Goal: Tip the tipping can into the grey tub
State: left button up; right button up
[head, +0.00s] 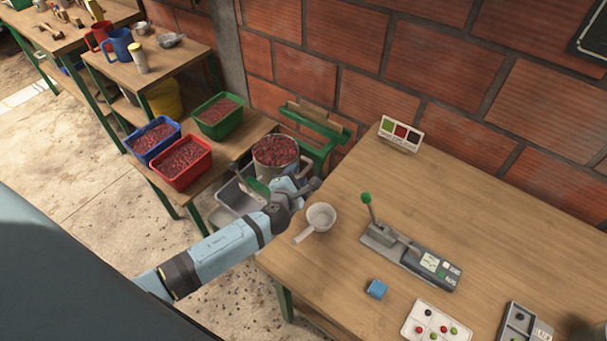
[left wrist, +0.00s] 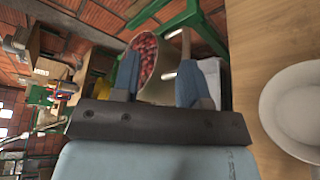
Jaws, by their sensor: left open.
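The tipping can (head: 275,150) is a metal can full of red cherries, upright near the green frame by the brick wall. In the left wrist view the can (left wrist: 157,90) shows beyond and between my fingers, with a pale bar on its side. The grey tub (head: 226,194) sits low beneath it, partly hidden by my arm and the can. My left gripper (head: 291,182) is open at the near side of the can; its two fingers (left wrist: 158,68) straddle the bar area. Whether they touch it cannot be told. My right gripper is not in view.
A white scoop (head: 320,217) lies on the wooden table (head: 480,190) close to my left wrist. A green-knobbed lever device (head: 410,255) stands farther right. Red, blue and green crates of cherries (head: 183,163) fill the bench left of the can. A green frame (head: 320,135) stands behind it.

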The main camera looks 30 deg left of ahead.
pick_arm(q)
jog(key=b, duration=0.2)
send_near(303, 175)
jog(key=w+f, duration=0.1)
jog(key=w, duration=0.2)
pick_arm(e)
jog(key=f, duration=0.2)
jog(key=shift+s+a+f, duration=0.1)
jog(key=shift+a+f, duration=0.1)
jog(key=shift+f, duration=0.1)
pick_arm(q)
jog(key=x, duration=0.6)
jog(key=shift+a+r, duration=0.1)
jog(key=shift+a, duration=0.2)
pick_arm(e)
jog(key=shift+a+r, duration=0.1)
pick_arm(q)
jog(key=shift+w+a, duration=0.2)
jog(key=shift+w, duration=0.5)
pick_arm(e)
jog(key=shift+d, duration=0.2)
pick_arm(q)
jog(key=shift+c, duration=0.2)
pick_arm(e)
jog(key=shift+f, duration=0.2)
pick_arm(q)
grip_shut()
